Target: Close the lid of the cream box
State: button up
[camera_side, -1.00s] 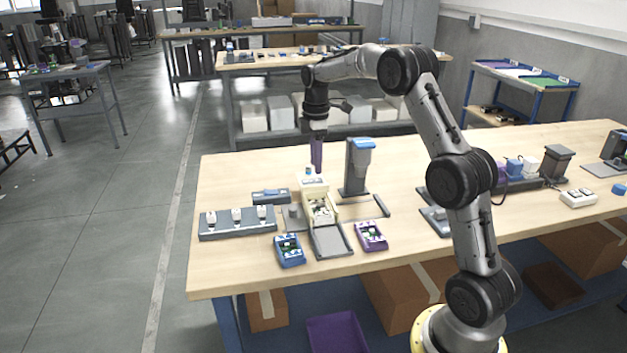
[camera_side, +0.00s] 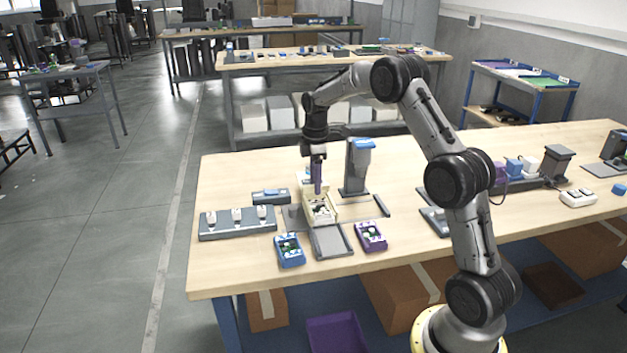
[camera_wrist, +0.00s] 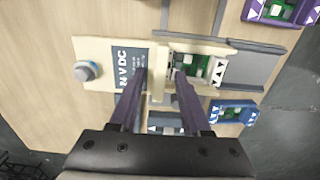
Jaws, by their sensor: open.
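The cream box (camera_side: 321,212) stands on the table, its inside with a green board showing. In the wrist view its open part (camera_wrist: 205,50) lies right of centre. Its lid is open; in the wrist view the cream lid (camera_wrist: 95,48) with a dark "24 V DC" label lies to the left. In the side view my gripper hides most of the lid. My gripper (camera_side: 318,191) points down at the lid end of the box. In the wrist view its two dark purple fingers (camera_wrist: 161,70) are apart, near the seam between lid and box. I cannot tell whether they touch it.
A grey tray (camera_side: 331,241) lies in front of the box, between a blue box (camera_side: 289,251) and a purple box (camera_side: 371,237). A grey stand with a blue top (camera_side: 358,165) rises close to the right of my gripper. A grey rack (camera_side: 237,224) lies left.

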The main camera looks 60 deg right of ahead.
grip_shut()
jog(key=shift+a, duration=0.1)
jog(key=shift+s+a, duration=3.15)
jog(key=shift+s, duration=0.05)
grip_release()
notch_tip(320, 180, up, 6)
